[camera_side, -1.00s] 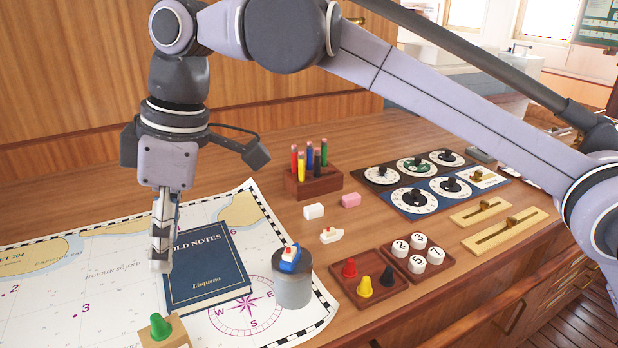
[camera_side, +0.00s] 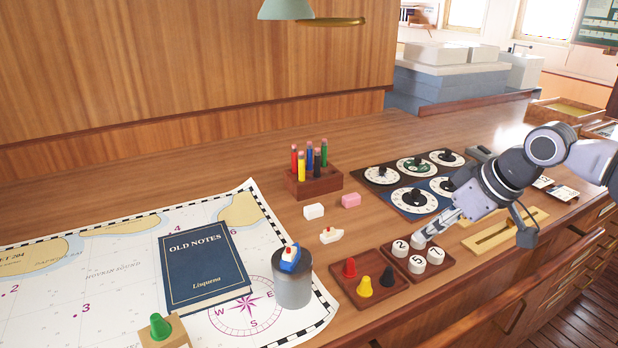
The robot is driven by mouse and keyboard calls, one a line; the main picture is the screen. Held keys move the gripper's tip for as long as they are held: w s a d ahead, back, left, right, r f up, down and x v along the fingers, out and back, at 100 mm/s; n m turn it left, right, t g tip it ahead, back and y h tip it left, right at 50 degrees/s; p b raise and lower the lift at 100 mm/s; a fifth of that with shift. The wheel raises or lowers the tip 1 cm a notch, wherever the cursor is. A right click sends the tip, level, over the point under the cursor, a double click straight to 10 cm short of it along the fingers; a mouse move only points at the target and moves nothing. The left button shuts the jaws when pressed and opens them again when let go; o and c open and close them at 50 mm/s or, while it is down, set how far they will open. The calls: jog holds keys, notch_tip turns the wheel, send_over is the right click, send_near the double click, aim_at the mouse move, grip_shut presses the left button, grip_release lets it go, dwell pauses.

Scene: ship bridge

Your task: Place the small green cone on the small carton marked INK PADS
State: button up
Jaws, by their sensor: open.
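The small green cone (camera_side: 160,326) stands upright on top of a small tan carton (camera_side: 176,341) at the bottom left, on the chart. The carton is cut off by the lower picture edge, and I cannot read any marking on it. My gripper (camera_side: 421,238) is far to the right of the cone, over the tray of numbered white pieces. It is open, and I see nothing held in it.
A blue book (camera_side: 205,270) lies on the chart (camera_side: 110,265). A grey cylinder (camera_side: 292,285) bears a small blue-and-white boat. A wooden tray (camera_side: 345,283) holds red, yellow and black cones. A pencil block (camera_side: 314,184), two erasers and dial panels stand farther back.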

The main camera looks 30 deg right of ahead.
jog(key=s+d+f+m+t+h, duration=0.1)
jog(key=s+d+f+m, duration=0.1)
jog(key=s+d+f, duration=0.3)
notch_tip(320, 180, down, 2)
jog(key=shift+s+d+m, duration=0.3)
jog(key=shift+d+m, duration=0.1)
